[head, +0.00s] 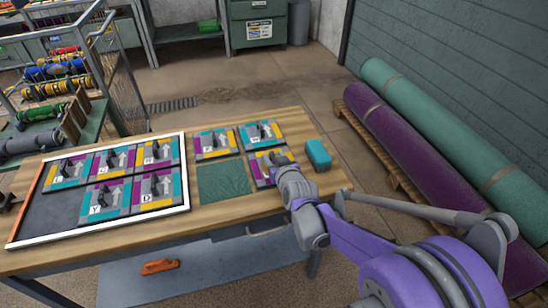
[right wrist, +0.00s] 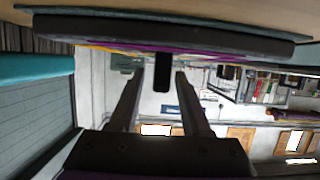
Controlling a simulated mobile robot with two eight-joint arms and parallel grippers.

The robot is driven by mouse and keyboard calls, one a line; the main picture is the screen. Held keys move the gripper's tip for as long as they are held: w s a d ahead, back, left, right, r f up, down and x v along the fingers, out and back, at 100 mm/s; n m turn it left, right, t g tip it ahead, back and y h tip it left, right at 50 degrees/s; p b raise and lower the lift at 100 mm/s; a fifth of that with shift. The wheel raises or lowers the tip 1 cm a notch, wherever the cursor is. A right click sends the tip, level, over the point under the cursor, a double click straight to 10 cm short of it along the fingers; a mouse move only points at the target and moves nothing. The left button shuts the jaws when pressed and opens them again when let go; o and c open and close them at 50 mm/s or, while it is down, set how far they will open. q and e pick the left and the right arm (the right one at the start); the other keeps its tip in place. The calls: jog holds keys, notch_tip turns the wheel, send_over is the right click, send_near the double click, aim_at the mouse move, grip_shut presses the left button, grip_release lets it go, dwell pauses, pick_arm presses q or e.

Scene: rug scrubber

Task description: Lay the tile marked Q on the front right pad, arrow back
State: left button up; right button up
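A tile (head: 262,160) with purple, yellow and teal parts lies on the table at the front right pad's place. Its letter cannot be read, as my right gripper (head: 270,170) covers part of it; a pale arrow partly shows. In the right wrist view, the tile (right wrist: 165,37) is seen edge-on, with its black knob (right wrist: 161,75) between the fingers of my right gripper (right wrist: 160,76). Gaps show on both sides of the knob, so the gripper is open around it. The pad below is mostly hidden. My left gripper is out of view.
A bare green pad (head: 223,179) is left of the tile. Two tiles (head: 212,144) (head: 260,134) lie behind. A framed tray (head: 52,219) at left holds several tiles. A teal block (head: 318,155) stands close at right. Rolled rugs (head: 420,110) lie beyond the table.

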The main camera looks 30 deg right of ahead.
jog(key=shift+r, duration=0.2)
jog(key=p+v, duration=0.2)
jog(key=v, duration=1)
jog(key=shift+p, duration=0.4)
jog(key=s+a+f+n+g+y, duration=0.1)
jog(key=s+a+f+g, duration=0.1)
jog(key=s, duration=0.4)
jog(key=s+a+f+g+y, duration=0.1)
jog(key=s+a+f+g, duration=0.2)
jog(key=s+a, duration=0.3)
jog(key=s+a+f+n+g+y, duration=0.1)
jog(key=s+a+f+g, duration=0.2)
jog(key=s, duration=0.5)
jog(key=shift+a+f+n+g, duration=0.2)
jog(key=shift+a+n+g, duration=0.15)
jog(key=shift+a, duration=0.3)
